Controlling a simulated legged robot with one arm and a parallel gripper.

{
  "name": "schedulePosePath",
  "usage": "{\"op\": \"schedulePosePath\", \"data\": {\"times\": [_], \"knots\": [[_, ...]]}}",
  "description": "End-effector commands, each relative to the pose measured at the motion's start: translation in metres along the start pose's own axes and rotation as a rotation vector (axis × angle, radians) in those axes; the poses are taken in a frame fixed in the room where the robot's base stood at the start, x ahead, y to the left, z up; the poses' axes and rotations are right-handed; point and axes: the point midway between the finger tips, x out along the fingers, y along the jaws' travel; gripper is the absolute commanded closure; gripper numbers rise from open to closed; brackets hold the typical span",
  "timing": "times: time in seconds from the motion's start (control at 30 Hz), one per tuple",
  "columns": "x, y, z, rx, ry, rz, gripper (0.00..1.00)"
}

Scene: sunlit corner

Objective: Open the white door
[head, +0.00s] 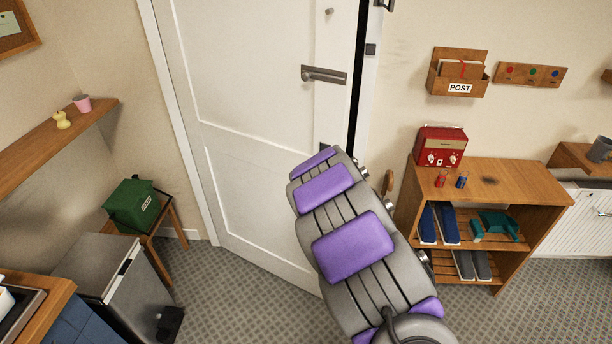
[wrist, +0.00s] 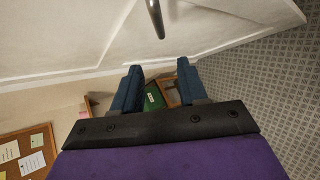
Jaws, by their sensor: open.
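The white door (head: 255,150) stands ajar in the head view. A dark gap shows along its right edge, and its bottom edge slants out over the floor. Its grey lever handle (head: 323,74) is on the right side, level. My grey and purple arm reaches up in front of the door's lower right part, and my gripper is hidden behind it there. In the wrist view my gripper (wrist: 157,88) has its two blue fingers apart with nothing held between them. The door (wrist: 230,25) fills the top, and a metal bar, likely the handle (wrist: 155,18), is beyond the fingertips, apart from them.
A wooden shelf unit (head: 480,172) with a red box (head: 440,146) stands right of the door. Patterned floor (head: 240,300) is clear before the door.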

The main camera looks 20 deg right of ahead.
Motion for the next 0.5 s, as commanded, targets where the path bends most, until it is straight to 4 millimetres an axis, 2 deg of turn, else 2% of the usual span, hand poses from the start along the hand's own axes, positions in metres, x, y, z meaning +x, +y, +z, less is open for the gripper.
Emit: {"op": "schedulePosePath", "data": {"times": [0.03,0.2,0.5], "knots": [[-0.009,0.002,0.001,-0.002,-0.003,0.000,0.58],[-0.027,0.001,-0.001,-0.003,-0.003,-0.004,0.58],[-0.037,0.001,-0.001,-0.002,-0.001,-0.001,0.58]]}}
